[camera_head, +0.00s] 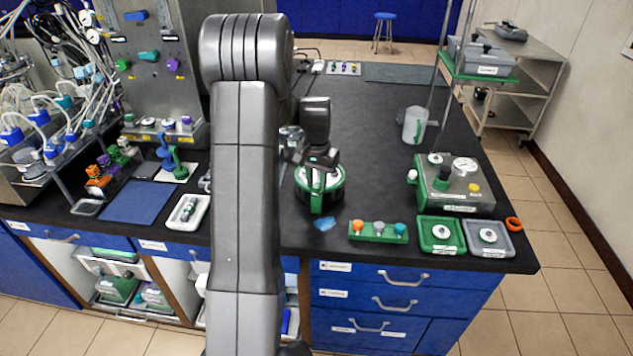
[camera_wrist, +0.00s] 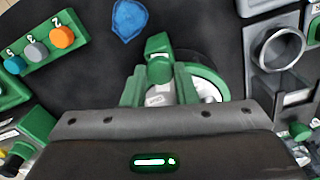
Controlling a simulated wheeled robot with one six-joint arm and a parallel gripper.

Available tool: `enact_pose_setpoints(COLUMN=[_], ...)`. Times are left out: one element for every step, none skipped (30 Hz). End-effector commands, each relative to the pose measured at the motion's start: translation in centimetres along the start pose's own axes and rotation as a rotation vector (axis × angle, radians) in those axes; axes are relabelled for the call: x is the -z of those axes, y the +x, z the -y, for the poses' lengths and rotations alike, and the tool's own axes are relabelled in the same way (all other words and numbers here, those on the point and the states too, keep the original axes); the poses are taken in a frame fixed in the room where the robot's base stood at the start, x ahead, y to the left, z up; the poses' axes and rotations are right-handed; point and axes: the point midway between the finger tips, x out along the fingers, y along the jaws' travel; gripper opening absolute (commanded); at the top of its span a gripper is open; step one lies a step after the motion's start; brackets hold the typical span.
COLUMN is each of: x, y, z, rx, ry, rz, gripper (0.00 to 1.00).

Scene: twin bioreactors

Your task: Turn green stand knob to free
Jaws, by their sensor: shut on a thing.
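The green stand (camera_head: 336,188) is a round green and pale piece on the black bench, just under my gripper (camera_head: 318,165). In the wrist view, its rounded green-edged body (camera_wrist: 212,80) shows to the right of my gripper (camera_wrist: 160,92). A green upright part (camera_wrist: 159,62) with a pale labelled piece behind it sits at the jaws. My gripper points down and is shut on what appears to be the stand's knob. The knob is mostly hidden by the jaws and wrist, so its turned position cannot be read.
A blue badge-shaped piece (camera_head: 325,224) lies before the stand. A green strip with orange, grey and blue knobs (camera_head: 378,232) is to the right, beside green (camera_head: 441,236) and grey (camera_head: 487,238) trays. A green-edged instrument box (camera_head: 455,187) stands behind them. The rear bench is fairly clear.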

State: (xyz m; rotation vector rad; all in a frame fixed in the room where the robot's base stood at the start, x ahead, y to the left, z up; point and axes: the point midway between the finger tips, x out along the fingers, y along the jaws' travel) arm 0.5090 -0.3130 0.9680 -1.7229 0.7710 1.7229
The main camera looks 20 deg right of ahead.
Motion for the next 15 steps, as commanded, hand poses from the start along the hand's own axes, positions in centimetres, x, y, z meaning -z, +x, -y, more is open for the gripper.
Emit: enact_pose_setpoints(x=[-0.02,-0.02,-0.02,-0.03,-0.03,-0.03,-0.02,-0.02,-0.02,-0.02,-0.01,-0.01,-0.01,-0.01,0.0], y=[0.1,0.1,0.1,0.09,0.09,0.08,0.07,0.07,0.06,0.06,0.05,0.05,0.04,0.04,0.03], z=[0.0,-0.01,-0.01,-0.01,-0.01,-0.01,-0.01,-0.01,0.0,0.0,0.0,0.0,0.0,0.0,0.01], rx=[0.0,0.0,0.0,0.0,0.0,0.0,0.0,0.0,0.0,0.0,0.0,0.0,0.0,0.0,0.0], ry=[0.044,0.073,0.111,0.14,0.169,0.207,0.236,0.264,0.302,0.331,0.359,0.397,0.426,0.454,0.492], rz=[0.001,0.001,0.001,0.001,0.001,0.001,0.001,0.0,0.0,0.0,0.0,0.0,0.0,0.0,0.0], gripper=[0.03,0.03,0.03,0.03,0.03,0.03,0.03,0.03,0.03,0.03,0.03,0.03,0.03,0.03,0.03])
